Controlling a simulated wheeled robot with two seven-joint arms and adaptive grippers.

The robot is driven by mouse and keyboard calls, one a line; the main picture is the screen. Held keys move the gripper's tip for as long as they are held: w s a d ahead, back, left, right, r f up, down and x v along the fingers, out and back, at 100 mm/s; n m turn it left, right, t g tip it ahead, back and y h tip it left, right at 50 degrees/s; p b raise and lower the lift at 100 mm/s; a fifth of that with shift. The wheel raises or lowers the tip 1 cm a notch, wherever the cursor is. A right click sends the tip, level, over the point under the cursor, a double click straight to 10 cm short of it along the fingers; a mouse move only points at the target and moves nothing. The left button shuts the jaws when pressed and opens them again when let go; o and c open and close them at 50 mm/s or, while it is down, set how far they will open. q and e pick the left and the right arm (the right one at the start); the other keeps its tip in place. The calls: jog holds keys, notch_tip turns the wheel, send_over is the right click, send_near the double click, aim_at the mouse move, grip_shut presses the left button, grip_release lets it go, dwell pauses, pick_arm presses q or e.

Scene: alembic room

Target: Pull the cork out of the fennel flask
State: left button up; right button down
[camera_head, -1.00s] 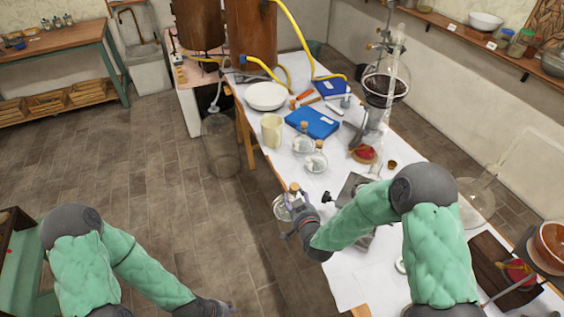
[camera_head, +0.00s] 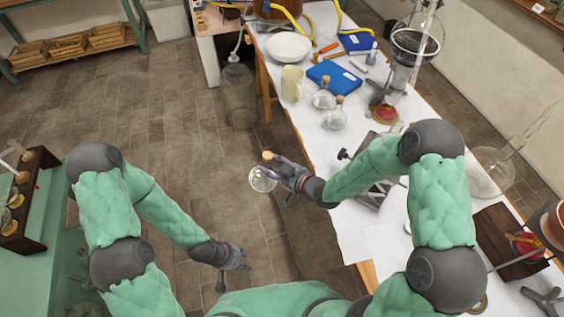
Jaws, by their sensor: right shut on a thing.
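My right gripper (camera_head: 275,177) is shut on a small round clear glass flask (camera_head: 262,183). A tan cork (camera_head: 267,156) is in its neck. The flask is held roughly upright over the floor, just left of the white table's edge. Its label is too small to read, so I cannot tell whether it says fennel. My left gripper (camera_head: 235,276) is empty, lower and to the left of the flask, with its fingers spread apart. It touches neither flask nor cork.
Two similar corked flasks (camera_head: 334,118) stand on the white table (camera_head: 318,165) near a cream mug (camera_head: 292,84), a blue book (camera_head: 334,78) and a glass apparatus. A green bench (camera_head: 40,262) with a rack (camera_head: 25,205) is at left.

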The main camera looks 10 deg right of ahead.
jog(key=shift+a+y, duration=0.25)
jog(key=shift+y, duration=0.05)
